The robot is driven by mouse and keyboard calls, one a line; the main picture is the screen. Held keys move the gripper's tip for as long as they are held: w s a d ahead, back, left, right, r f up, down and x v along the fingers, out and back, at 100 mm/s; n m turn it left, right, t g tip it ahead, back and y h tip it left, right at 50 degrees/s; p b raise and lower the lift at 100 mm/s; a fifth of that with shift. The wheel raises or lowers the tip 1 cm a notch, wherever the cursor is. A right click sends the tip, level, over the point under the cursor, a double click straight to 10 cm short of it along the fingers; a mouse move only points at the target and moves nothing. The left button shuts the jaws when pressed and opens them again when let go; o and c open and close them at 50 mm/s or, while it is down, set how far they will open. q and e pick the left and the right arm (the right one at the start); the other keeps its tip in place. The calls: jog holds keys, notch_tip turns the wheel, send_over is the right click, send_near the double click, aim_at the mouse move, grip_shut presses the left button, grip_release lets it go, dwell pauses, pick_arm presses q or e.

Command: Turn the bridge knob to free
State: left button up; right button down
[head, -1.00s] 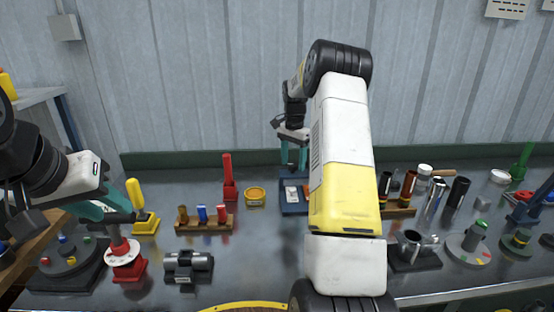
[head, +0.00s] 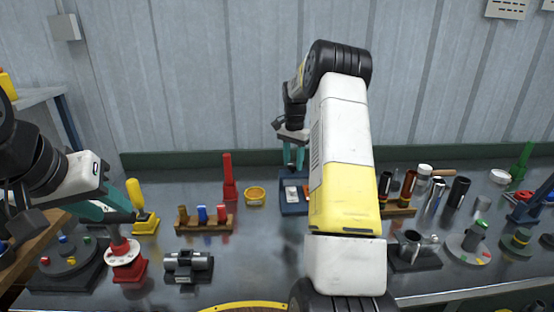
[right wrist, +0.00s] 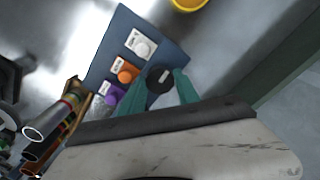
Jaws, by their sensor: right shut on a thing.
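A blue panel (right wrist: 128,45) carries a row of knobs with small labels. A white knob (right wrist: 142,46), an orange knob (right wrist: 126,73) and a purple knob (right wrist: 112,96) are uncovered. My right gripper (right wrist: 160,82) is shut on a black knob (right wrist: 158,75) with a pale mark on top. The label text is too small to read, so I cannot tell which knob is named bridge. In the head view the panel (head: 294,209) is partly hidden behind my right arm. My left gripper (head: 122,216) hangs above a red stand with a white disc (head: 123,252); its jaw opening is unclear.
A wooden rack with coloured pieces (head: 204,222), a yellow ring-shaped dish (head: 255,196) and a red upright post (head: 229,177) stand left of the panel. Tubes and cups crowd the right side.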

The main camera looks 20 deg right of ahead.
aim_at(293, 164)
jog(key=n, duration=1.3)
jog(key=shift+n, duration=2)
jog(key=c, duration=0.9)
grip_release()
jog(key=shift+r, duration=3.95)
